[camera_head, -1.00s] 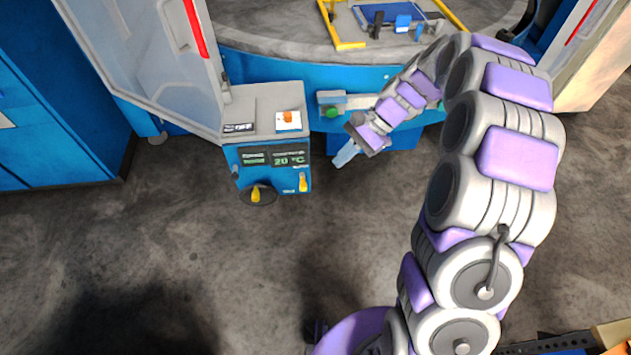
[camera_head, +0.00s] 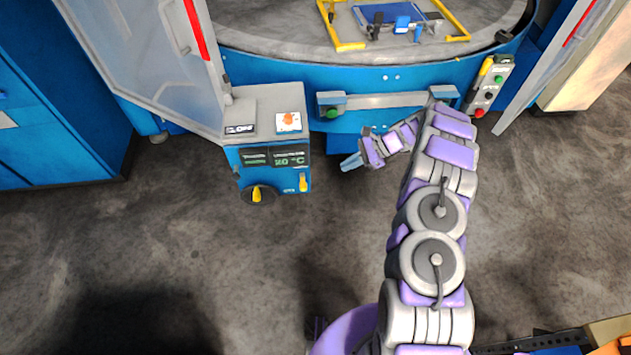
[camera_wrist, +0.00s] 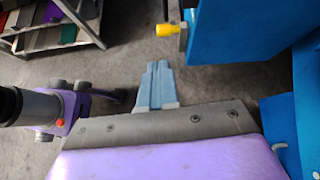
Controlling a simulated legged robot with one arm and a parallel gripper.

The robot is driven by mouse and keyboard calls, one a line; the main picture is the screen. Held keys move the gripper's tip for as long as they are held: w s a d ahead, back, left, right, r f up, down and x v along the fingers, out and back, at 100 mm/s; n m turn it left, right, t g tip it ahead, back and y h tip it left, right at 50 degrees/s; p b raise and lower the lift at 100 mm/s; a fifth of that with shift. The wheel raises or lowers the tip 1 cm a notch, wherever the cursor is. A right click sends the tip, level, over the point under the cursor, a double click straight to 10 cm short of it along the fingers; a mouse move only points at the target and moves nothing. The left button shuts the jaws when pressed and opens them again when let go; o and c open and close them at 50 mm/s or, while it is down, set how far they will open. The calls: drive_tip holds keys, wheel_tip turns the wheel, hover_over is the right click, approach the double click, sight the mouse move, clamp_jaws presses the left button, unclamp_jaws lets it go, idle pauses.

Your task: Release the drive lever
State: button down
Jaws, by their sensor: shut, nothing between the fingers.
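The blue control box (camera_head: 272,165) has two yellow handles on its front: an upright yellow lever (camera_head: 303,182) at the right and a yellow rotary knob (camera_head: 257,193) on a dark disc at the left. I cannot tell from a label which is the drive lever. My gripper (camera_head: 350,162) is right of the box, apart from it, pointing left with its pale blue fingers together and empty. In the wrist view, the closed fingers (camera_wrist: 157,72) point up the picture. A yellow handle (camera_wrist: 167,30) on a grey mount sticks out from a blue panel (camera_wrist: 236,30), just beyond the fingertips, not touching.
A blue machine with a round bed (camera_head: 270,42) stands behind, with a grey bar (camera_head: 385,101) along its front. A clear door (camera_head: 150,60) stands open at left. A button panel (camera_head: 489,85) is at right. The floor (camera_head: 180,250) before the box is bare.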

drive_tip(key=f, duration=0.2)
drive_tip(key=d+f+m, duration=0.1)
drive_tip(key=shift+w+f, duration=0.15)
drive_tip(key=shift+w, duration=0.1)
drive_tip(key=b, duration=0.3)
approach(303, 188)
wheel_tip(303, 188, down, 5)
drive_tip(key=a, duration=0.2)
drive_tip(key=shift+w+a+f, duration=0.1)
drive_tip(key=shift+a, duration=0.35)
drive_tip(key=shift+w+a+f, duration=0.1)
drive_tip(key=shift+a, duration=0.35)
